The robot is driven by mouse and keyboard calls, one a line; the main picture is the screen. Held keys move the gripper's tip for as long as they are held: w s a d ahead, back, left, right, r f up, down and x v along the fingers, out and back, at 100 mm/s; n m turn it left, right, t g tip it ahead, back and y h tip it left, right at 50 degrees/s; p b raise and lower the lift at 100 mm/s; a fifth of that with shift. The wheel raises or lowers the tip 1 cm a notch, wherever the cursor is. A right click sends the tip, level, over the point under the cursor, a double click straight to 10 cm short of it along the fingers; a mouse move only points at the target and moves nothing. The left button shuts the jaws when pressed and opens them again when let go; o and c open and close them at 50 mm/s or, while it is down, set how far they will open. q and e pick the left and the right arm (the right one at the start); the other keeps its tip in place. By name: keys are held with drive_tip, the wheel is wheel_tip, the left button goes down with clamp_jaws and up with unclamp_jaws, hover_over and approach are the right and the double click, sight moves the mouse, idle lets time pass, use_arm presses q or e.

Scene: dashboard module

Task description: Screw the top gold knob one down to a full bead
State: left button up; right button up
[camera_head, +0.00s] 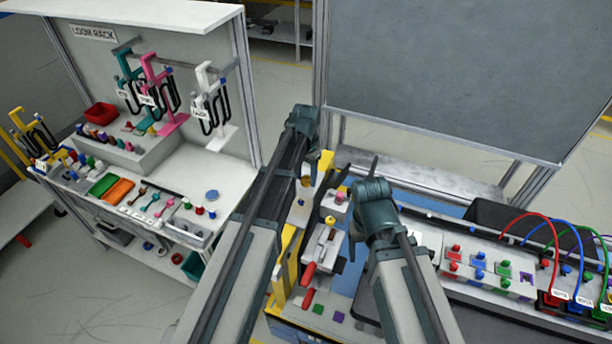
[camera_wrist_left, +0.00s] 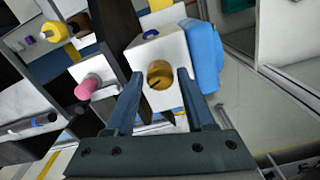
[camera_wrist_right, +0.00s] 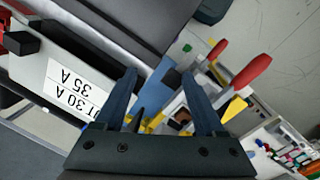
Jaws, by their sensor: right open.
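A gold knob (camera_wrist_left: 160,74) with a dark slot sits on a white block in the left wrist view. My left gripper (camera_wrist_left: 161,73) has one finger on each side of it, with gaps showing, so it is open around or just short of the knob; depth is unclear. Another gold knob (camera_wrist_left: 54,32) and a pink knob (camera_wrist_left: 88,88) lie to the left. In the head view, an upper gold knob (camera_head: 305,181) and a lower gold knob (camera_head: 330,220) show on the dashboard module. My right gripper (camera_wrist_right: 158,73) is open and empty.
A loom rack (camera_head: 93,33) with coloured frames stands at left. A test bench with red, blue and green cables (camera_head: 540,216) is at right. Red handles (camera_wrist_right: 250,75) rise near the right gripper. A grey panel (camera_head: 460,70) stands behind.

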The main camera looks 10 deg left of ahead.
sight(306, 178)
use_arm(q)
drive_tip(key=shift+o, duration=1)
wheel_tip(306, 178, up, 14)
drive_tip(key=p, duration=1.4)
drive_tip(key=shift+f, duration=0.1)
